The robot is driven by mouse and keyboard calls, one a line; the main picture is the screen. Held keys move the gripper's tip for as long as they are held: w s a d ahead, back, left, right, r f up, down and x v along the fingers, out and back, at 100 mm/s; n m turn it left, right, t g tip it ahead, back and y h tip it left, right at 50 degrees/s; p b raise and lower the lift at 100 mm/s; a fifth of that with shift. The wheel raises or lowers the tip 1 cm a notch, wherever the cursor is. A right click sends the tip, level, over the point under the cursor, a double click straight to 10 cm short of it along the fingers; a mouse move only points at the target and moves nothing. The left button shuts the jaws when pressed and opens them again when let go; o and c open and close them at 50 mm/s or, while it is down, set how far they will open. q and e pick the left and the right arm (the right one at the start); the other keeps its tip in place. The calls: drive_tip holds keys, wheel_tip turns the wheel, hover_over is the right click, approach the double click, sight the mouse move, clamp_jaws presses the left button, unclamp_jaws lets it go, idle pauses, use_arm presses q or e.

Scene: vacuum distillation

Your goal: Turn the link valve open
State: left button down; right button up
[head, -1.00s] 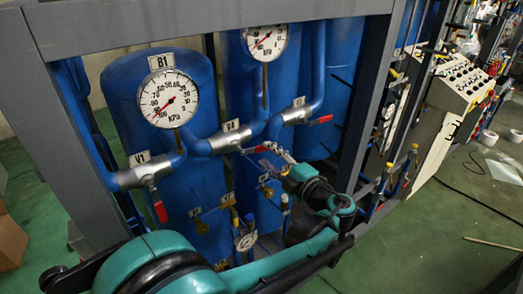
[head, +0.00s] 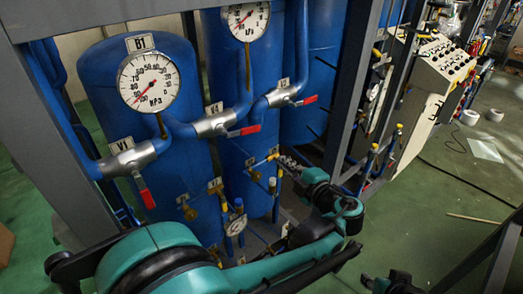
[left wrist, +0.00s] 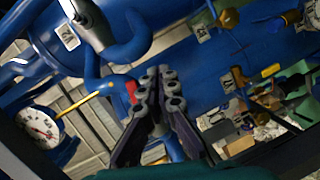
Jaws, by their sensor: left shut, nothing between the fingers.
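Three silver valves with red levers sit on the blue pipes in the head view; which one is the link valve is not certain. The middle valve (head: 215,124) joins the pipes between two tanks, and its red lever (head: 245,130) points right, nearly along the pipe. The left valve (head: 125,160) has its red lever (head: 145,198) hanging down. The right valve (head: 281,94) has its red lever (head: 308,100) pointing right. My left gripper (head: 288,163) is shut and empty, below and right of the middle lever. In the left wrist view, its fingers (left wrist: 160,90) are together beside a red lever tip (left wrist: 130,92).
A round gauge (head: 149,82) stands above the left valve, another (head: 245,20) above the middle one. Small yellow and blue valves lie low on the rack. A grey post (head: 350,90) stands right of my left gripper. A dark part, perhaps my right gripper (head: 390,283), shows at the bottom edge.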

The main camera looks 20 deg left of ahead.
use_arm(q)
drive_tip(key=w+d+f+m+t+h+b, duration=0.1)
drive_tip(key=w+d+f+m+h, duration=0.1)
drive_tip(key=w+d+f+h, duration=0.25)
drive_tip(key=w+d+f+m+h+b, duration=0.1)
drive_tip(key=d+f+m+h, duration=0.15)
drive_tip(key=d+f, duration=0.4)
drive_tip(key=w+d+f+m+t+h+b, duration=0.1)
drive_tip(key=w+d+f+m+h+b, duration=0.15)
drive_tip(key=d+f+h, duration=0.4)
drive_tip(key=s+d+r+t+h+b, duration=0.1)
drive_tip(key=d+r+t+h+b, duration=0.2)
drive_tip(key=d+r+h, duration=0.25)
drive_tip(key=s+a+r+n+t+b, duration=0.2)
drive_tip(key=a+r+n+t, duration=0.2)
drive_tip(key=a+r+t, duration=0.15)
drive_tip(key=n+g+y+b, duration=0.3)
drive_tip(key=n+y, duration=1.8)
drive_tip(key=y, duration=0.6)
approach(244, 132)
wheel_tip(244, 132, down, 8)
drive_tip(key=d, duration=0.2)
drive_tip(key=d+r+x, duration=0.1)
drive_tip(key=x, duration=1.1)
drive_tip(key=shift+d+r, duration=0.2)
drive_tip(key=shift+r, duration=0.15)
